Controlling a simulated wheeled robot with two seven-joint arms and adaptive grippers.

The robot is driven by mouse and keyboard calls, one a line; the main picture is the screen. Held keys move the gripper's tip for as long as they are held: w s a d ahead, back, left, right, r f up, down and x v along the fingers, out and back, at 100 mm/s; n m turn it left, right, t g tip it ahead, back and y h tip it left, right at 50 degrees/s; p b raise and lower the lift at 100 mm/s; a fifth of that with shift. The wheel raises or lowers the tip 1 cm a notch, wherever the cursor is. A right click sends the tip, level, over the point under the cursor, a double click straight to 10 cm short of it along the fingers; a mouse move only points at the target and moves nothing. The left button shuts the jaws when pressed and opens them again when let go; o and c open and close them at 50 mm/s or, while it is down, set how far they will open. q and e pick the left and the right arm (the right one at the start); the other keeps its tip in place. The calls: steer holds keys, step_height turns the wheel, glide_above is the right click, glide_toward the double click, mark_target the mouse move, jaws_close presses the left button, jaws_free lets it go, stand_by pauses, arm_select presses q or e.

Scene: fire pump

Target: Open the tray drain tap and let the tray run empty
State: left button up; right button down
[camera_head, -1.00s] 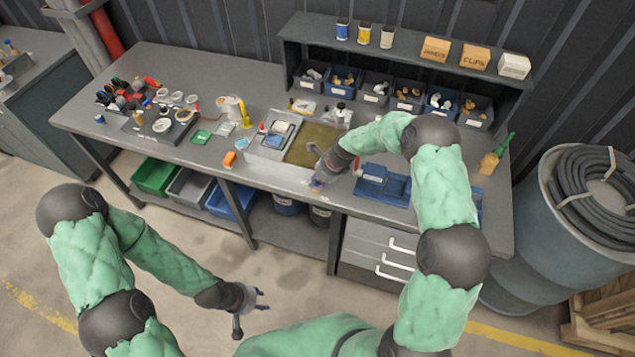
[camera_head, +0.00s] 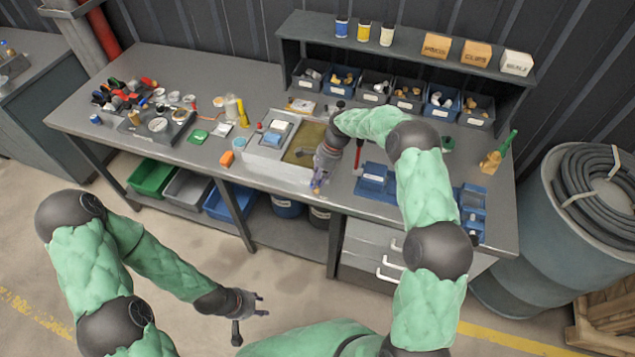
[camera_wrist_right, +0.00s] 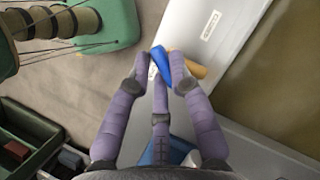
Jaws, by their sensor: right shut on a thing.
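The grey metal tray (camera_head: 262,161) stands at the front edge of the bench, with murky olive liquid (camera_head: 309,137) in it. In the right wrist view I see its labelled wall (camera_wrist_right: 228,22) and the liquid (camera_wrist_right: 275,75). The drain tap shows there as a blue lever (camera_wrist_right: 161,63) on a brass body (camera_wrist_right: 190,66) at the wall. My right gripper (camera_head: 317,186) is at the tray's front right corner, its purple fingers (camera_wrist_right: 168,66) shut on the blue lever. Its fingers partly cover the tap. My left gripper (camera_head: 262,305) is open and empty, low in front of the bench.
Blue fixtures (camera_head: 374,183) lie right of the tray, close to my right arm. A shelf of parts bins (camera_head: 375,90) stands behind. Below are a green bin (camera_head: 150,176) and drawers (camera_head: 372,245).

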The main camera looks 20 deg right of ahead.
steer(key=n+g+h+b, duration=0.1)
steer(key=n, duration=0.3)
steer(key=shift+w+f, duration=0.1)
steer(key=shift+w, duration=0.05)
steer(key=shift+w+n+g+h+b, duration=0.1)
steer(key=shift+n+g+h+b, duration=0.45)
steer(key=shift+n, duration=1.05)
steer(key=c, duration=1.1)
jaws_free()
steer(key=v, duration=1.2)
steer(key=shift+w+d, duration=0.1)
steer(key=shift+w, duration=0.05)
